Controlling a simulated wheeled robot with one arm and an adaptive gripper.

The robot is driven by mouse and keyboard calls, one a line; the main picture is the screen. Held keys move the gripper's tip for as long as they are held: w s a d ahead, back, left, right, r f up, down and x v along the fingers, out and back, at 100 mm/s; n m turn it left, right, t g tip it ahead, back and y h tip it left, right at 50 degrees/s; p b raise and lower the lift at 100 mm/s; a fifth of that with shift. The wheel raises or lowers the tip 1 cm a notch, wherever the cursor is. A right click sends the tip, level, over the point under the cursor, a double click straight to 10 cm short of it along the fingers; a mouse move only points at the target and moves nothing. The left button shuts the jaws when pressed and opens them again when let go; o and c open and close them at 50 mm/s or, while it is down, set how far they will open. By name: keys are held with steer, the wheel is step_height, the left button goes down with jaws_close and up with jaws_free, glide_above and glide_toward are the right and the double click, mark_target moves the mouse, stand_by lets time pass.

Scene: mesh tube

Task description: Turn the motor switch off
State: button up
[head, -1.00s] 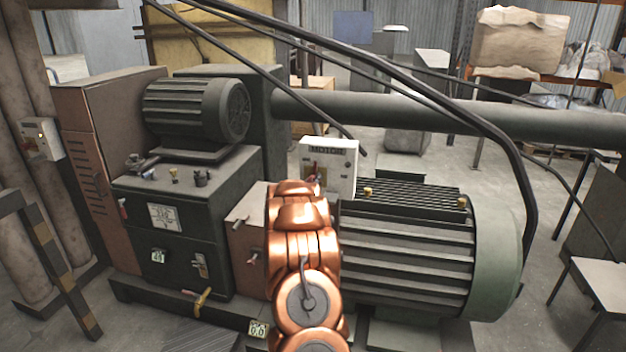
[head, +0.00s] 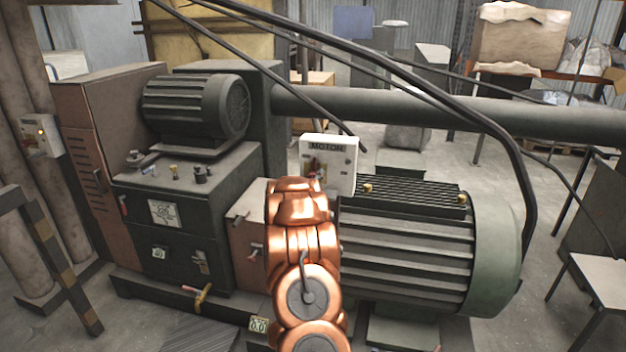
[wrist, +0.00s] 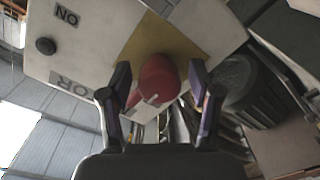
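The white motor switch box (head: 343,166), labelled MOTOR, stands behind my copper arm in the head view. Its red switch (head: 316,165) shows just above the arm. In the wrist view the box face (wrist: 95,45) is seen close up and turned over, with an ON mark (wrist: 66,15) and part of the label. The red switch knob (wrist: 156,78) sits on a yellow patch. My gripper (wrist: 158,80) is open, with one finger on each side of the knob and gaps visible between. My gripper is hidden in the head view.
A large ribbed motor (head: 410,250) lies to the right of my arm. A dark machine with a smaller motor (head: 195,108) is at left. Thick black cables (head: 440,98) hang over the scene. A wall box (head: 40,135) at far left shows an orange light.

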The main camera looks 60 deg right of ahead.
stand_by(0.3)
steer(key=v, duration=1.2)
stand_by(0.7)
